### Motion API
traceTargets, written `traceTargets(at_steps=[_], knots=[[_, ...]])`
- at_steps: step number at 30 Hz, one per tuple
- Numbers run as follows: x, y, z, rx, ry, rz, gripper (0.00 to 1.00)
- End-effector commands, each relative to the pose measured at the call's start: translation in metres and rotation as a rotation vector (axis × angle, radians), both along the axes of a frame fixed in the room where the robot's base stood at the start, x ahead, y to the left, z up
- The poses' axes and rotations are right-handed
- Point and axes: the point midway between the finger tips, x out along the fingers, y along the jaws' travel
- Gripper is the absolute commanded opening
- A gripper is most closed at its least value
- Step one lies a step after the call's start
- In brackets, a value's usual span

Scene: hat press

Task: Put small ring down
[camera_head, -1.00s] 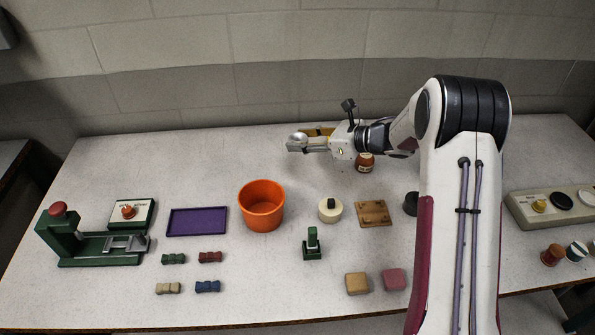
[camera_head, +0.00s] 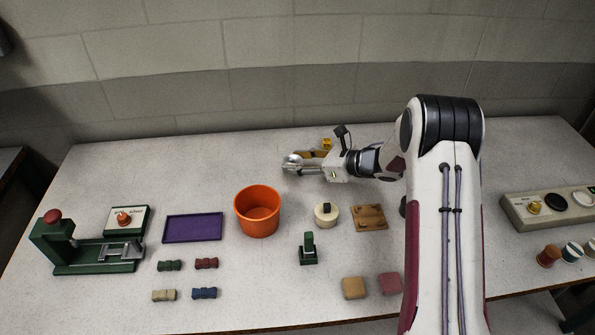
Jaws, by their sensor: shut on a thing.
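My gripper (camera_head: 291,164) is over the back middle of the table, behind and to the right of the orange bucket (camera_head: 257,211). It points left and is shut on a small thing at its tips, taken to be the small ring. The ring is too small and too covered by the fingers to make out its shape. I cannot tell whether it touches the table.
A brown and yellow object (camera_head: 327,146) lies behind my gripper. A purple tray (camera_head: 193,228), green press (camera_head: 83,247), round cream block (camera_head: 326,214) and wooden plate (camera_head: 369,218) stand nearer. The table left of my gripper is clear.

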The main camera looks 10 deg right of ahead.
Motion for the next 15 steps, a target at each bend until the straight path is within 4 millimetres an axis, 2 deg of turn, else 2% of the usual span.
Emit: traceTargets(at_steps=[8, 15], knots=[[0.0, 0.0, 0.0, 0.0, -0.001, 0.0, 0.14], [0.0, 0.0, -0.017, 0.002, 0.001, -0.001, 0.14]])
